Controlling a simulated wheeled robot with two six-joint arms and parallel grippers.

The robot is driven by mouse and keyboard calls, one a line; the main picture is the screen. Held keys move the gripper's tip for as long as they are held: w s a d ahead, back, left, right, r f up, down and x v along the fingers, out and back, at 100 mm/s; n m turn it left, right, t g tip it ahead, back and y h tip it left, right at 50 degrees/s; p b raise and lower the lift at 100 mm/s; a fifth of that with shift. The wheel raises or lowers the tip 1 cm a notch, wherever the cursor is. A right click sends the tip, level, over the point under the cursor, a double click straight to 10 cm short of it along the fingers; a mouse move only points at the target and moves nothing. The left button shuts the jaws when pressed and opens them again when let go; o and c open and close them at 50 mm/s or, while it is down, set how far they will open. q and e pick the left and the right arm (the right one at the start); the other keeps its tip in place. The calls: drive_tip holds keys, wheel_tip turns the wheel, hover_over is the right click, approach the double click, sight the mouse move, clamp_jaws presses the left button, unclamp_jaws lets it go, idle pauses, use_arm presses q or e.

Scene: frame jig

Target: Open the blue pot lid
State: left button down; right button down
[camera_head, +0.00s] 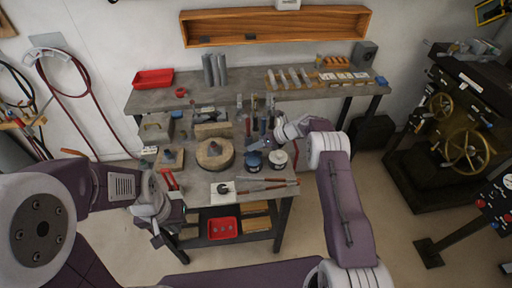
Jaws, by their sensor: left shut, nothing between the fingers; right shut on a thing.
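The blue pot (254,164) is a small round pot on the front part of the workbench, beside a white pot (278,163). My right gripper (273,138) is just above and behind the two pots, pointing left. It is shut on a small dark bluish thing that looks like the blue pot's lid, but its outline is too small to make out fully. My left gripper (157,238) is shut and empty, low at the bench's front left corner, well away from the pots.
On the bench (200,188) are a round wooden block (215,164), red-handled pliers (169,180), a white pad (222,190) and long rods (262,186). Upright tools crowd behind the pots. A red bin (222,228) sits on the lower shelf.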

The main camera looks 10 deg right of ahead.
drive_tip(key=c, duration=1.3)
unclamp_jaws()
drive_tip(key=shift+o, duration=0.2)
drive_tip(key=b+v, duration=0.1)
drive_tip(key=v, duration=0.8)
drive_tip(key=shift+b, duration=0.35)
